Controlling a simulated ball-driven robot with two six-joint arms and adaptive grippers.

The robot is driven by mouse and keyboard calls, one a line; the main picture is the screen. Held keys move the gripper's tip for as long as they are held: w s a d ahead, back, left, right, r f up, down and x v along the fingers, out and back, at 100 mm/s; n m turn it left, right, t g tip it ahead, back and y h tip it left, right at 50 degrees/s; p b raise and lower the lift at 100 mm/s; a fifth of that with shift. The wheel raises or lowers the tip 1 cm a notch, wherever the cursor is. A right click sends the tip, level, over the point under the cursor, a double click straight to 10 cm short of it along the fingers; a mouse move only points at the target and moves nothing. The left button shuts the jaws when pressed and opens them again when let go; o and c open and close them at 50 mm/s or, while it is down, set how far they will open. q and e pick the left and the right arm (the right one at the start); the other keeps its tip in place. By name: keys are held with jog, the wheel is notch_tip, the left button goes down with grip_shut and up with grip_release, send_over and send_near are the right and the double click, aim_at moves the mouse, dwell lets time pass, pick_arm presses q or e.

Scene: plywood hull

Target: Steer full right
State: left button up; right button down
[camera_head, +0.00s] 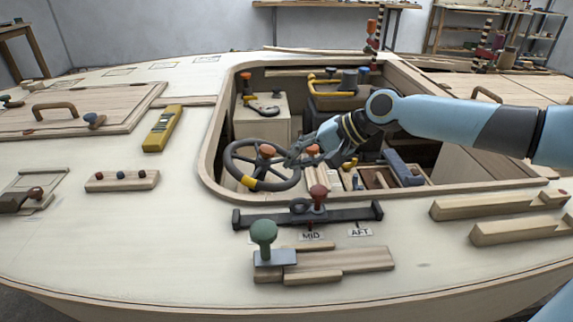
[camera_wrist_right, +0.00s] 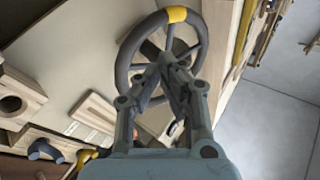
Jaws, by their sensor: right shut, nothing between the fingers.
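The dark grey steering wheel (camera_head: 232,163) sits in the left part of the cockpit opening. Its yellow rim mark (camera_head: 249,183) is at the lower left of the rim in the head view. The wheel (camera_wrist_right: 124,62) also fills the upper middle of the right wrist view, with the mark (camera_wrist_right: 177,14) at the top. My right gripper (camera_head: 293,160) is at the wheel's right side, its fingers overlapping the rim and spokes. It is shut and empty; whether it touches the wheel I cannot tell. My left gripper is out of view.
An orange knob (camera_head: 313,150) stands close to my right gripper. A slider rail (camera_head: 345,215) with a red knob (camera_head: 318,193) lies in front of the opening. A green-knobbed lever (camera_head: 264,233) stands nearer.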

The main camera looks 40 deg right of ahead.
aim_at(273, 172)
jog(key=b+x, duration=0.1)
jog(key=x, duration=0.6)
jog(key=shift+f+b, duration=0.1)
jog(key=shift+b, duration=0.3)
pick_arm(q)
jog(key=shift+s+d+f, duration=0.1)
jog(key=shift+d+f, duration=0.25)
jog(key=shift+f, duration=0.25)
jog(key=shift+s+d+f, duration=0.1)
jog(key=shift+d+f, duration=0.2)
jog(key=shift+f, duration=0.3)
pick_arm(e)
jog(key=shift+w+a+f, duration=0.25)
jog(key=shift+w+f, duration=0.05)
jog(key=shift+w, duration=0.05)
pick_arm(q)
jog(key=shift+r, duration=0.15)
